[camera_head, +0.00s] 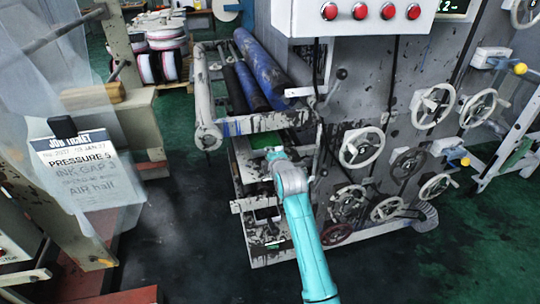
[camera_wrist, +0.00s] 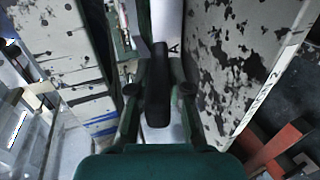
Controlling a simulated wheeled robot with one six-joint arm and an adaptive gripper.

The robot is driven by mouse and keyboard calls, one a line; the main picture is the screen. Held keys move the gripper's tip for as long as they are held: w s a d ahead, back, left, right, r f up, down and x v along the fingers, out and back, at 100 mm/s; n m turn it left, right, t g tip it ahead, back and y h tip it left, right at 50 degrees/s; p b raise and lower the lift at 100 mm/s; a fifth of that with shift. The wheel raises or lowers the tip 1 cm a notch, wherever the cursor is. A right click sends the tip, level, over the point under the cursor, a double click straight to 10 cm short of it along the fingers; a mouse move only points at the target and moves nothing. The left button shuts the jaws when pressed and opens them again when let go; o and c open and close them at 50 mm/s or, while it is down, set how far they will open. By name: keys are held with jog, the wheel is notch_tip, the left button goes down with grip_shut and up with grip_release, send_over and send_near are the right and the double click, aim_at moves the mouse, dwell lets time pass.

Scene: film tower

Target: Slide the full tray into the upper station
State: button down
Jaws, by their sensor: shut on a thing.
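My gripper (camera_head: 272,154) is at the open front of the printing machine's stacked shelf frame, just below the upper ledge (camera_head: 268,121). In the wrist view my gripper (camera_wrist: 160,90) has its dark green fingers either side of a black bar-like handle (camera_wrist: 157,100) and is shut on it. Behind the handle is a narrow white surface with a dark letter (camera_wrist: 173,46), which seems to be the tray's front. The tray's body and its contents are hidden. Ink-spattered pale panels stand close on both sides, the left panel (camera_wrist: 60,45) and the right panel (camera_wrist: 235,60).
Blue and dark rollers (camera_head: 262,72) lie above the shelves. A lower shelf (camera_head: 258,205) sits beneath my gripper. Handwheels (camera_head: 362,147) stick out at right. A hanging job ticket (camera_head: 78,165) is at left. Dark floor (camera_head: 190,225) is clear between the machines.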

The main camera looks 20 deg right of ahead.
jog(key=c, duration=1)
grip_release()
jog(key=shift+s, duration=0.1)
jog(key=v, duration=1.2)
jog(key=s+f+m, duration=0.4)
jog(key=s+f, duration=0.5)
jog(key=s, duration=0.4)
jog(key=s+f+m, duration=0.4)
jog(key=s+f, duration=0.4)
jog(key=s, duration=0.4)
jog(key=s+r+m, duration=0.2)
jog(key=s+m, duration=0.1)
jog(key=s, duration=0.7)
jog(key=s+r+m, duration=0.2)
jog(key=s+m, duration=0.1)
jog(key=s, duration=0.7)
jog(key=s+r+m, duration=0.2)
jog(key=s+m, duration=0.2)
jog(key=s, duration=0.6)
jog(key=shift+s+r+t, duration=0.15)
jog(key=shift+r+t, duration=0.15)
jog(key=shift+r, duration=0.05)
